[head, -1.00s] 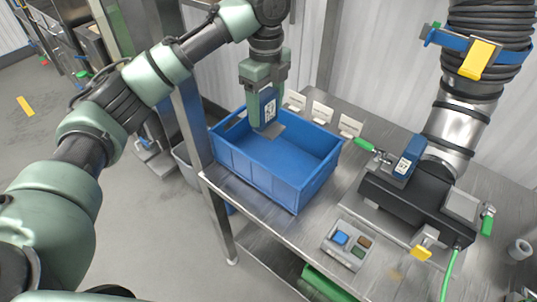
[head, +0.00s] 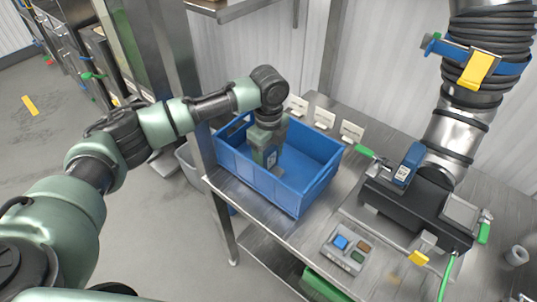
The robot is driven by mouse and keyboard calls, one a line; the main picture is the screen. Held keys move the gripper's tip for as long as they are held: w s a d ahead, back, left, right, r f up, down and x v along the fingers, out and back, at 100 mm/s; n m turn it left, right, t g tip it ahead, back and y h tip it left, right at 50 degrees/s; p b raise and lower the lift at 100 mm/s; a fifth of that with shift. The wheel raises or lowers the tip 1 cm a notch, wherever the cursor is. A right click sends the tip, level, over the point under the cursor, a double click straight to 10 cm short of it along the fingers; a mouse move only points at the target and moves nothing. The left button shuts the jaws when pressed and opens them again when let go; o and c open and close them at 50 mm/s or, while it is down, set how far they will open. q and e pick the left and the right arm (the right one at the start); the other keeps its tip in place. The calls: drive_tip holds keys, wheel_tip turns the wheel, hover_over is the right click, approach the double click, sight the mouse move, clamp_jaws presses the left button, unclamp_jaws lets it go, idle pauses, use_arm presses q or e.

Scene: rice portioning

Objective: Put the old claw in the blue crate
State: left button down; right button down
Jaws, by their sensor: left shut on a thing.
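My left gripper (head: 267,138) points down inside the blue crate (head: 288,196), near its left and back part. The claw sits below the crate's rim. I cannot tell whether it touches the crate floor. The crate stands open on the metal table, and the rest of its floor looks empty. My right gripper is not in view.
A black machine (head: 400,206) with a thick ribbed hose (head: 485,80), clamps and a blue labelled block (head: 408,164) stands right of the crate. White cards (head: 324,117) stand behind the crate. A small tray (head: 345,249) of coloured blocks lies in front.

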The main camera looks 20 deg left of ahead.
use_arm(q)
drive_tip(key=c, duration=0.6)
unclamp_jaws()
wheel_tip(320, 180, up, 11)
drive_tip(key=shift+f+b, duration=0.1)
drive_tip(key=shift+b, duration=0.95)
drive_tip(key=shift+r, duration=0.7)
